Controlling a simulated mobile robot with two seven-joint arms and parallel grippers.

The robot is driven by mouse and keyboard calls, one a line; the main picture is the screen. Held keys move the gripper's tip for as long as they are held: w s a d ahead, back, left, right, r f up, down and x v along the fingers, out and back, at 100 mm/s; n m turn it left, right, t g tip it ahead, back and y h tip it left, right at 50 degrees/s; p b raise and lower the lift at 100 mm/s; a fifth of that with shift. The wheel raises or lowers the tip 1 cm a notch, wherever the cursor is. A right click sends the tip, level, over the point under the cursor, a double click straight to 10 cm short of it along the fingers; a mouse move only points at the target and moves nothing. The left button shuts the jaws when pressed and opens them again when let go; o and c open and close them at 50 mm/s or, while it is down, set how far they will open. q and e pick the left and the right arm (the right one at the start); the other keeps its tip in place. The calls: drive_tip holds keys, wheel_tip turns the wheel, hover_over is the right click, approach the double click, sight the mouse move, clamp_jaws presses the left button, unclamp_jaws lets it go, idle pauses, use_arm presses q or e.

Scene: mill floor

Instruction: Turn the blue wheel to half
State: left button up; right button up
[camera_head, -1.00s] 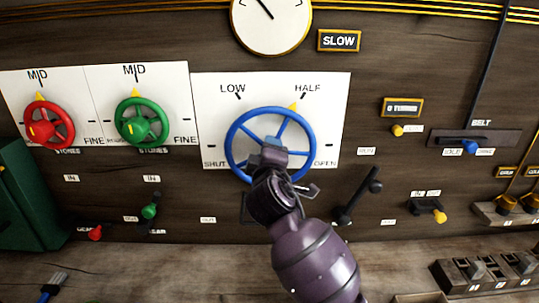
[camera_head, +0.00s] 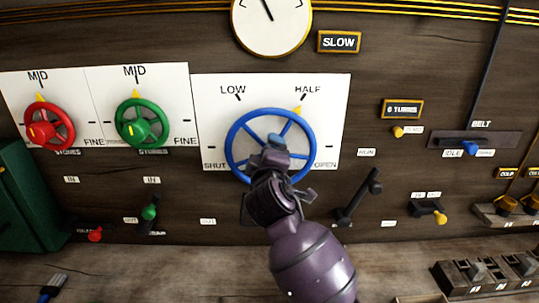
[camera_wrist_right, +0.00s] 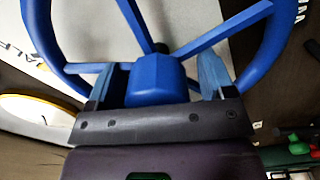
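The blue wheel (camera_head: 231,151) is mounted on a white panel marked SHUT, LOW, HALF and OPEN. Its yellow pointer (camera_head: 298,110) is at the upper right, beside the HALF mark (camera_head: 307,90). My right gripper (camera_head: 268,152) is in front of the wheel's middle and covers part of its lower half. In the right wrist view the fingers (camera_wrist_right: 160,86) stand on either side of the blue hub (camera_wrist_right: 155,80), with a gap visible beside it, so the gripper looks open. Contact with the hub cannot be told. My left gripper is out of view.
A red wheel (camera_head: 71,127) and a green wheel (camera_head: 164,122) are to the left. A dark lever (camera_head: 360,195) is close at the right below the blue wheel. A dial (camera_head: 272,43) hangs above, with a SLOW sign (camera_head: 339,42) and a turns sign (camera_head: 402,109).

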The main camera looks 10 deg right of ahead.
drive_tip(key=b+v, duration=0.1)
drive_tip(key=v, duration=0.9)
drive_tip(key=shift+s, duration=0.4)
